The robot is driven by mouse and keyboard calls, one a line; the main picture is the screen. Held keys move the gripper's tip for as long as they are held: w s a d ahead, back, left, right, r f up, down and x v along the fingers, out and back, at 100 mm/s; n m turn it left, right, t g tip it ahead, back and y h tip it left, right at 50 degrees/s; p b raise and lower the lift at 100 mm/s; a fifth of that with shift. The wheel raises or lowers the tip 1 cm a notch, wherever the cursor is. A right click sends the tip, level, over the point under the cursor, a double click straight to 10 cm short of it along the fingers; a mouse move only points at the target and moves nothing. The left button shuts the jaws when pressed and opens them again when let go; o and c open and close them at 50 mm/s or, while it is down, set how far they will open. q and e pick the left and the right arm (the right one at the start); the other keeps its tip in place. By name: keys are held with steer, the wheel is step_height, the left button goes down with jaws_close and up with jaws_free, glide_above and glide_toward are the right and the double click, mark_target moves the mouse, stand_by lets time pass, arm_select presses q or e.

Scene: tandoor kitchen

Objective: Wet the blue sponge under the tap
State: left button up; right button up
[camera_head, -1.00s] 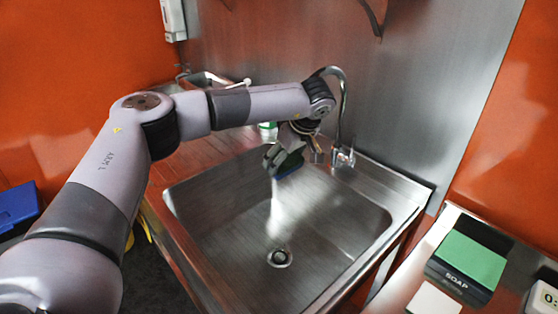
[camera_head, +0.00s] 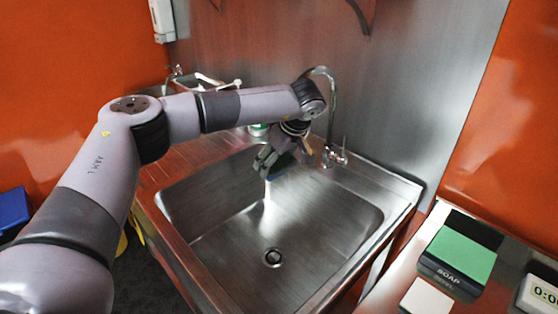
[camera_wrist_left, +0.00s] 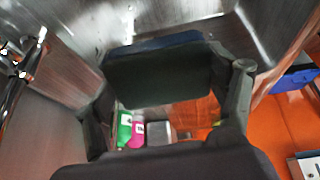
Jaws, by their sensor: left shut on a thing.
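My left gripper (camera_head: 273,163) is shut on the blue sponge (camera_head: 283,166) and holds it above the back of the steel sink basin (camera_head: 205,205), below the curved tap (camera_head: 333,100). In the left wrist view the sponge (camera_wrist_left: 155,46) shows as a blue edge with a dark side, between the fingers of my left gripper (camera_wrist_left: 165,85). A pale streak, like running water, shows below the sponge in the basin. The tap's outlet is hidden behind my arm. The tap handle (camera_head: 338,157) stands to the right of the gripper. My right gripper is out of view.
A green soap box (camera_head: 460,256) and a timer (camera_head: 541,292) lie on the counter at the right. Green (camera_wrist_left: 124,130) and pink (camera_wrist_left: 136,136) bottles show in the left wrist view. A blue object (camera_head: 12,208) is at far left. The basin around the drain is clear.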

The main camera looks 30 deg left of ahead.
arm_select(q)
steer(key=s+a, duration=0.1)
steer(key=s, duration=0.5)
steer(key=shift+s+a, duration=0.3)
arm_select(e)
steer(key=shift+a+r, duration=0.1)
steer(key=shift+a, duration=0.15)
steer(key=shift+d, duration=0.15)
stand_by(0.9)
arm_select(q)
steer(key=s+a+r+p, duration=0.1)
steer(key=s+r+p, duration=0.1)
steer(key=s+r, duration=0.2)
steer(key=shift+s, duration=0.45)
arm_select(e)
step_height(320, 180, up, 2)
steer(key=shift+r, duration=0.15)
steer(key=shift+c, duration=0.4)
